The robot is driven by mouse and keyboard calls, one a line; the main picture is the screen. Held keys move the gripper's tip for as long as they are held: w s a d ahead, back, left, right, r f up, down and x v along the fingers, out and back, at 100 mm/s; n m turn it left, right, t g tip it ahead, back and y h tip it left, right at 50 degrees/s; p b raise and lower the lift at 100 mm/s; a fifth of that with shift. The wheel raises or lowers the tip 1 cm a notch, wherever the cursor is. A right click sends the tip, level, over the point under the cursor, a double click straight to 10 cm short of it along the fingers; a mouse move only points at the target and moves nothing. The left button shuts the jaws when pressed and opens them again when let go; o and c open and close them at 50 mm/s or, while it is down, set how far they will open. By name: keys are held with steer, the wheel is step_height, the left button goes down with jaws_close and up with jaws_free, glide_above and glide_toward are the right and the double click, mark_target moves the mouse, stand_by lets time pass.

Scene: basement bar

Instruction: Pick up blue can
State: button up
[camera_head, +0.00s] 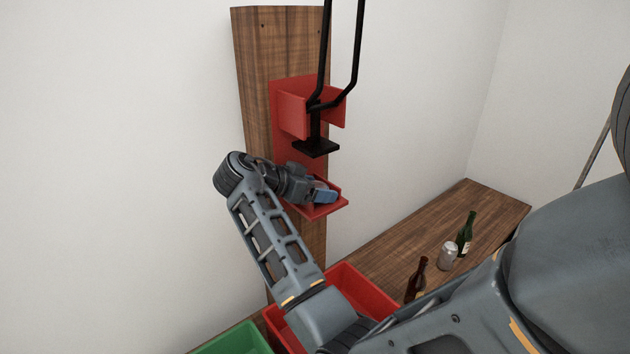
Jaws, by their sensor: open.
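A small blue shape, which looks like the blue can (327,194), shows at the lower red shelf (318,212) of a wall-mounted can crusher. It is right at the end of my gripper (318,190), which reaches in from the left. The gripper is open. Its fingers and much of the can hide each other, so I cannot tell whether they touch or whether the can is upright or tilted.
The crusher's red upper bracket (292,106) and black handle (357,45) are above the gripper. Below are a red bin (374,291) and a green bin (232,343). A wooden counter (400,249) holds a silver can (448,256), a green bottle (465,236) and a brown bottle (417,281).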

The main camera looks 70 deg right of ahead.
steer(key=shift+c, duration=0.2)
steer(key=c, duration=0.5)
steer(key=shift+o, duration=0.2)
steer(key=shift+r, duration=0.1)
steer(key=shift+r, duration=0.5)
steer(key=s+a+b, duration=0.1)
steer(key=s+a, duration=0.3)
steer(key=s, duration=0.3)
steer(key=s+a+b, duration=0.1)
steer(key=s+a, duration=0.4)
steer(key=s, duration=0.3)
steer(key=shift+s+a+r, duration=0.15)
steer(key=shift+a, duration=0.1)
